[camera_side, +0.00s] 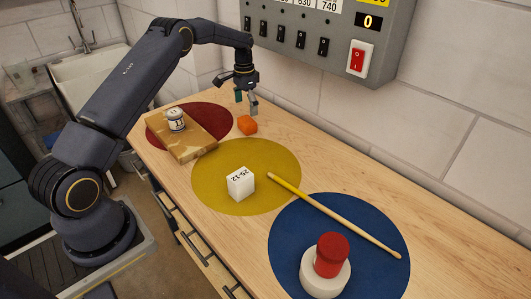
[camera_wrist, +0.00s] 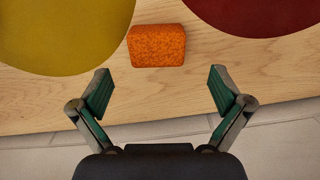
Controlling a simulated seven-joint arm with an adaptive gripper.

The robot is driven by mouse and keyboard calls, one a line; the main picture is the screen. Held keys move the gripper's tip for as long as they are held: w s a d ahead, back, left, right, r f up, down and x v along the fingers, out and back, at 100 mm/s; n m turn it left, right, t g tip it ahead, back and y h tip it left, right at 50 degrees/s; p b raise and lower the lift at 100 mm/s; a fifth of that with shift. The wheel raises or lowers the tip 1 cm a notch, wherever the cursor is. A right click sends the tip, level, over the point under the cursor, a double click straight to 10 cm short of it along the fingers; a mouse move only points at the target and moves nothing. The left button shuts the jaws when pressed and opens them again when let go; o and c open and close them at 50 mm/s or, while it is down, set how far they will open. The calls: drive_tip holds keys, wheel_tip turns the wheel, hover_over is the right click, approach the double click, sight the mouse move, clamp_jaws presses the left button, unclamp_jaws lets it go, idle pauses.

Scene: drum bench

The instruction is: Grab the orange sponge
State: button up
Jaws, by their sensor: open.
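The orange sponge (camera_side: 247,125) is a small block lying on the wooden table between the red and yellow discs, toward the wall side. My gripper (camera_side: 246,101) is above the table just behind the sponge, pointing down. In the wrist view the sponge (camera_wrist: 157,46) lies ahead of the fingertips, roughly centred between them and slightly left. My gripper (camera_wrist: 159,91) is open and empty there, with its two green-padded fingers apart. The sponge is not between the fingers and nothing covers it in the wrist view.
A yellow disc (camera_side: 270,168) holds a white block (camera_side: 241,183). A red disc (camera_side: 222,115) carries a board (camera_side: 187,147) with a small jar (camera_side: 176,119). A drumstick (camera_side: 340,217) reaches onto a blue disc (camera_side: 383,265). A grey switch panel (camera_side: 335,65) hangs on the wall near my gripper.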

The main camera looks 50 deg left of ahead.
sight(247, 120)
drive_tip(key=f, duration=0.5)
drive_tip(key=shift+s+d+f, duration=0.1)
drive_tip(key=shift+d+f, duration=0.1)
drive_tip(key=shift+f, duration=0.2)
drive_tip(key=c, duration=0.9)
